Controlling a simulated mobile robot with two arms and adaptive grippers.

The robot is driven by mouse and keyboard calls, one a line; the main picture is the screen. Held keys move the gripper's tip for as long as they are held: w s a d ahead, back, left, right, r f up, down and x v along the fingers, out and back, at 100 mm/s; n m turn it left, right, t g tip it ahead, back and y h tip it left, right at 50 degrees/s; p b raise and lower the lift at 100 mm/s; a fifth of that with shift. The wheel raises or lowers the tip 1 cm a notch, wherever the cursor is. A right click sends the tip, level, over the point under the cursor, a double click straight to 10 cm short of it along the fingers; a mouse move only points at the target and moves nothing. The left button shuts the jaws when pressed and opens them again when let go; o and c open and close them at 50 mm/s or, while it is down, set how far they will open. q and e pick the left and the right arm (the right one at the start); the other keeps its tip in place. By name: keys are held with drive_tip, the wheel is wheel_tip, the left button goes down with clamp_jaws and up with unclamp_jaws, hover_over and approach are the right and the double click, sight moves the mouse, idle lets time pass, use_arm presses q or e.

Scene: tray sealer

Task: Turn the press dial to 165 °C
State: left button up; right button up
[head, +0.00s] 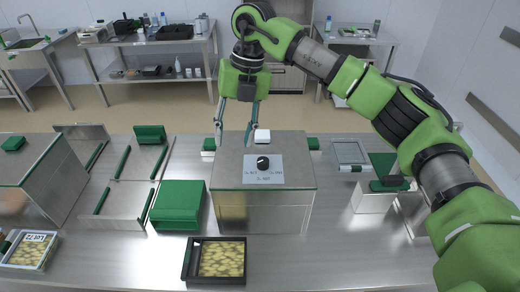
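The press dial (263,163) is a black round knob on a white label plate (251,177). The plate lies on top of the steel press box (228,160) in the middle of the table. A small pale mark shows on the knob, and the printed labels around it are too small to read. My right gripper (235,138) points down over the rear left of the box top, behind and left of the dial in the head view. Its two fingers are spread apart with nothing between them, and they do not touch the dial. My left gripper is not in view.
A green block (179,204) stands left of the press box. A black tray (215,283) with yellowish food lies in front. Steel frames (130,203) stand at left.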

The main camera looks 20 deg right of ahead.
sight(263, 160)
drive_tip(key=w+d+r+m+h, duration=0.1)
drive_tip(key=d+r+m+h, duration=0.15)
drive_tip(key=d, duration=0.45)
drive_tip(key=shift+n, duration=0.45)
drive_tip(key=f+p, duration=0.2)
drive_tip(key=f, duration=0.4)
drive_tip(key=f+p, duration=0.3)
drive_tip(key=f, duration=0.2)
drive_tip(key=shift+d+f, duration=0.2)
drive_tip(key=shift+f, duration=0.7)
drive_tip(key=c, duration=1.1)
